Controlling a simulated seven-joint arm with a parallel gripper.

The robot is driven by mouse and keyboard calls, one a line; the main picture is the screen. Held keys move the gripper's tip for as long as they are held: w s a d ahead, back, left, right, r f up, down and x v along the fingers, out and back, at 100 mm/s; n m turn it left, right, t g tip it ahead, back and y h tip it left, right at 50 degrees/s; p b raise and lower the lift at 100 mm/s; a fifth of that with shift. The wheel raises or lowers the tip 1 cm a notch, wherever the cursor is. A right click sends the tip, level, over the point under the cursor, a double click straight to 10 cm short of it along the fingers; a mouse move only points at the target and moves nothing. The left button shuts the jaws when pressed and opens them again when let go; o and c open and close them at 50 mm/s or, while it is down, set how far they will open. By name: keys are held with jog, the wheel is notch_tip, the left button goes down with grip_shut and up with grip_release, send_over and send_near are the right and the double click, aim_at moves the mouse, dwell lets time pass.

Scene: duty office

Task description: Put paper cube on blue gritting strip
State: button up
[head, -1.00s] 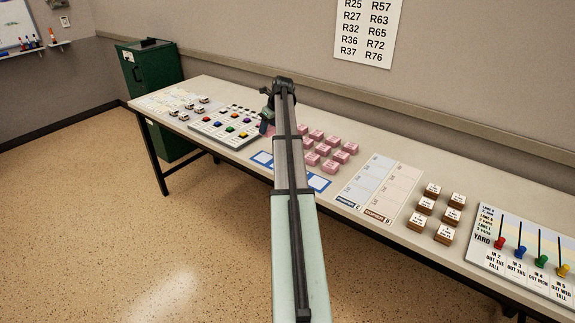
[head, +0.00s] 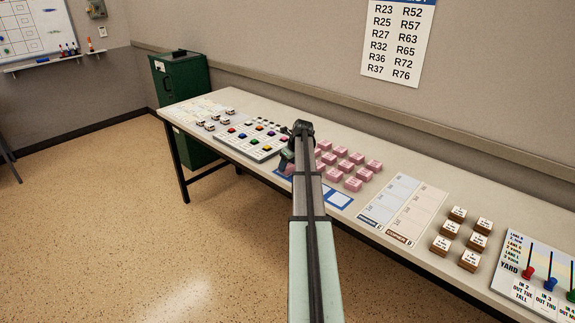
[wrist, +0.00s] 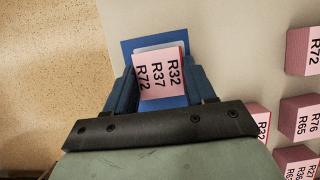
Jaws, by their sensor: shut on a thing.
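A pink paper cube (wrist: 160,72) printed R32, R37 and R72 is between the fingers of my gripper (wrist: 163,85) in the wrist view. The gripper is shut on it. Behind the cube is a blue-bordered card (wrist: 127,48) with a pale centre; I cannot tell whether the cube touches it. In the head view my gripper (head: 287,160) is at the table's front edge, left of the other pink cubes (head: 343,165), partly hidden by my arm.
A cream strip (head: 420,212) with a brown label adjoins the blue one. Brown, white-topped blocks (head: 461,237) and a yard board (head: 540,275) stand further right. A button panel (head: 245,140) is at left.

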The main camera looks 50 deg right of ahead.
jog(key=shift+f, duration=0.15)
jog(key=o, duration=1)
jog(key=shift+o, duration=0.2)
jog(key=v, duration=1.2)
